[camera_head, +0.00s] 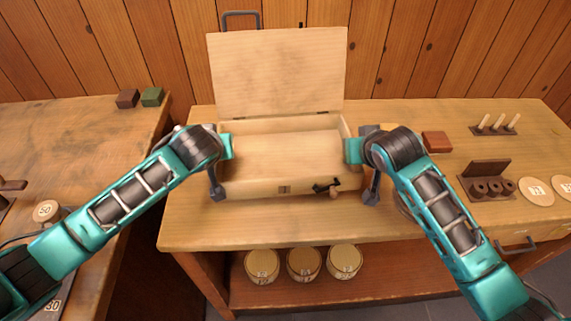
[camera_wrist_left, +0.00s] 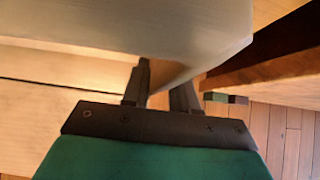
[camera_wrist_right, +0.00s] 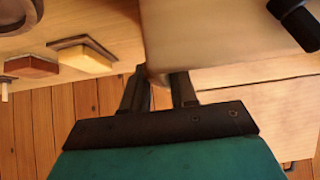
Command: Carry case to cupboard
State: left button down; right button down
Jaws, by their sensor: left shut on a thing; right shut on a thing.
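The case (camera_head: 290,187) is a pale wooden box on the wooden table, its lid (camera_head: 278,70) standing open at the back with a dark handle on top. Its inside looks empty, and a dark latch (camera_head: 326,186) sits on its front. My left gripper (camera_head: 228,147) is shut on the case's left wall; the left wrist view shows the fingers (camera_wrist_left: 160,88) on either side of it. My right gripper (camera_head: 350,150) is shut on the right wall, also seen between the fingers in the right wrist view (camera_wrist_right: 160,92). I cannot make out a cupboard for certain.
To the right are a reddish block (camera_head: 436,141), a spool rack (camera_head: 487,186) and round discs (camera_head: 537,191). A side bench (camera_head: 70,150) stands left, across a gap.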

pick_arm(q)
jog(key=shift+r, duration=0.2)
pick_arm(e)
jog(key=shift+r, duration=0.15)
dwell(0.5)
